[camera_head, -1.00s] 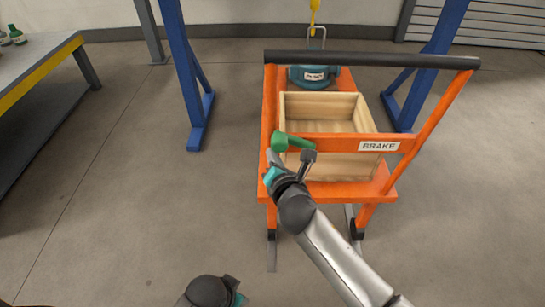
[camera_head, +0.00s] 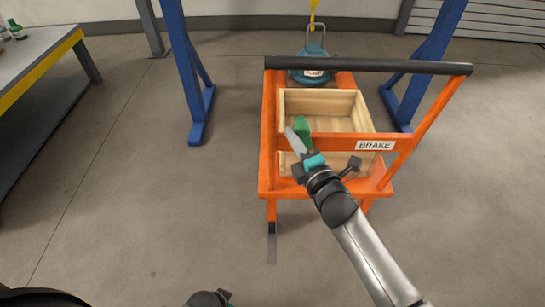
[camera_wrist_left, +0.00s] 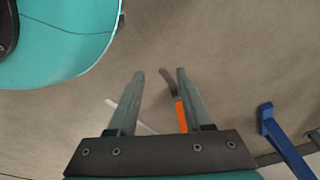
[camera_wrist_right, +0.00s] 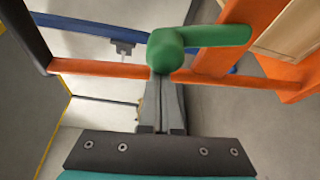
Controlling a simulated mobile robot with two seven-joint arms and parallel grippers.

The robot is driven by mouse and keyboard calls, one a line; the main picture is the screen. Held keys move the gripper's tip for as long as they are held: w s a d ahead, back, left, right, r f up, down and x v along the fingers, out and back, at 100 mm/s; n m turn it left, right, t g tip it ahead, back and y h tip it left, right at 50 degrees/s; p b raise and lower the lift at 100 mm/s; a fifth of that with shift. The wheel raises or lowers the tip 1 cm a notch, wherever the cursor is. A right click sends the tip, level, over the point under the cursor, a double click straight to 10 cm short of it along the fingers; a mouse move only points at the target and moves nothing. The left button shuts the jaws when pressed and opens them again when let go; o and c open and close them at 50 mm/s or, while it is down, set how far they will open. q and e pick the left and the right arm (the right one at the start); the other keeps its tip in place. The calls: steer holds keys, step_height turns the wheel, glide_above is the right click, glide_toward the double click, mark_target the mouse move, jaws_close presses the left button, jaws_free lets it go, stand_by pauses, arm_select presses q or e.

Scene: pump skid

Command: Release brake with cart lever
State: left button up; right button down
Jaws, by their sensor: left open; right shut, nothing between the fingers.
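The cart's green brake lever (camera_head: 302,127) is on the orange front crossbar, left of the "BRAKE" label (camera_head: 376,145). My right gripper (camera_head: 289,132) is at the lever's left side in the head view. The lever also shows in the right wrist view (camera_wrist_right: 215,36), with its rounded green end in front of my right fingertips (camera_wrist_right: 163,76). These fingers are shut and empty; whether they touch the lever I cannot tell. My left gripper (camera_wrist_left: 160,73) is open and empty, pointing at bare floor in the left wrist view. Only part of the left arm shows low in the head view.
The orange cart (camera_head: 268,178) carries a wooden crate (camera_head: 318,103) and a teal pump (camera_head: 311,62). A black handlebar (camera_head: 365,66) spans above it. Blue gantry legs (camera_head: 188,75) stand beside the cart. A workbench (camera_head: 40,62) is at the left. The floor left of the cart is clear.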

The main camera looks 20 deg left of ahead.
mark_target(304, 131)
steer(key=shift+w+d+r+m+t, duration=0.15)
steer(key=shift+d+r+m, duration=0.05)
steer(key=shift+d+m, duration=0.3)
steer(key=shift+w+d+r+m+t, duration=0.1)
steer(key=shift+d+r+m+t, duration=0.05)
steer(key=shift+d+m, duration=0.3)
steer(key=shift+w+d+r+m+y+b, duration=0.15)
steer(key=shift+d+m+y+b, duration=0.2)
steer(key=shift+m, duration=0.3)
steer(key=shift+d, duration=0.1)
arm_select(q)
steer(key=shift+w+d+r, duration=0.3)
steer(key=shift+w+r, duration=0.25)
steer(key=shift+s, duration=0.15)
arm_select(e)
steer(key=shift+d+r, duration=0.1)
